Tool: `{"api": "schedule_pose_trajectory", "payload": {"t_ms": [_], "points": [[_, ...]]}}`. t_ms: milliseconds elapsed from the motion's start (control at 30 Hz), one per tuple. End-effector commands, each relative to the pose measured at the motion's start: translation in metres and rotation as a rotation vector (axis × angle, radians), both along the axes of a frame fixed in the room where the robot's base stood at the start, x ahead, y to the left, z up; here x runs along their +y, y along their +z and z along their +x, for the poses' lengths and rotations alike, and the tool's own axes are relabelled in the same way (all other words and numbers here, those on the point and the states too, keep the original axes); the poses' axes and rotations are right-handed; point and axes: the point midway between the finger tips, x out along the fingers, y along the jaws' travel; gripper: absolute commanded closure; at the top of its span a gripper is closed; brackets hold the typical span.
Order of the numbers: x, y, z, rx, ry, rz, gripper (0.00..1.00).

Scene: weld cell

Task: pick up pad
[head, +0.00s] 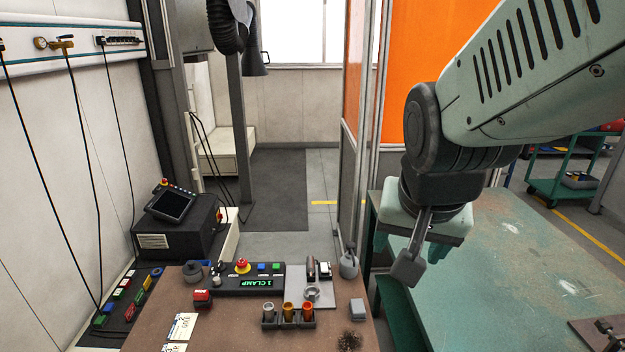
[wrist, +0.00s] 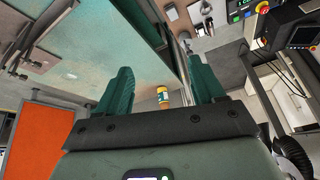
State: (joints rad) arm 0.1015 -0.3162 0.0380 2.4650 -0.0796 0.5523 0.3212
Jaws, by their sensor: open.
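Which thing is the pad is not certain. A small grey block (head: 357,309) lies near the right edge of the brown bench, and a dark bristly clump (head: 350,340) lies in front of it. My gripper (head: 409,252) is above and to the right of the bench, over the near left side of the green table. It is apart from both things. In the wrist view its two teal fingers are spread, with nothing held between them (wrist: 160,84).
The brown bench (head: 235,330) holds a clamp control panel (head: 240,281), a three-cup holder (head: 288,322), a red-topped box (head: 202,298), paper cards (head: 182,327) and a grey bottle (head: 348,262). The green table (head: 500,260) is mostly bare. An orange screen (head: 410,50) stands behind.

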Motion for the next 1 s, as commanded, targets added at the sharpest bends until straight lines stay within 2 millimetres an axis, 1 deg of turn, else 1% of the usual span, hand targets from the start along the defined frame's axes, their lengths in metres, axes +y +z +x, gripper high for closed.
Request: {"api": "schedule_pose_trajectory", "payload": {"t_ms": [33,67,100,167,200,267,300,367,400,467,500,600,700,800,900,1000], "points": [[-0.006,-0.019,0.017,0.006,-0.061,0.02,0.32],[-0.008,-0.029,0.026,-0.001,-0.098,0.035,0.32],[-0.011,-0.043,0.039,-0.011,-0.144,0.059,0.32],[-0.015,-0.065,0.056,-0.025,-0.216,0.102,0.32],[-0.017,-0.08,0.066,-0.034,-0.262,0.136,0.32],[-0.02,-0.104,0.079,-0.047,-0.336,0.194,0.32],[-0.021,-0.12,0.087,-0.056,-0.383,0.238,0.32],[-0.022,-0.145,0.098,-0.069,-0.458,0.311,0.32],[-0.021,-0.161,0.104,-0.076,-0.508,0.364,0.32],[-0.02,-0.185,0.111,-0.086,-0.589,0.45,0.32],[-0.019,-0.201,0.115,-0.093,-0.646,0.513,0.32],[-0.013,-0.237,0.123,-0.107,-0.794,0.681,0.32],[-0.005,-0.268,0.128,-0.12,-0.958,0.869,0.32],[0.002,-0.293,0.131,-0.134,-1.139,1.073,0.32],[0.008,-0.313,0.133,-0.15,-1.327,1.291,0.32],[0.012,-0.326,0.135,-0.171,-1.523,1.521,0.32]]}}
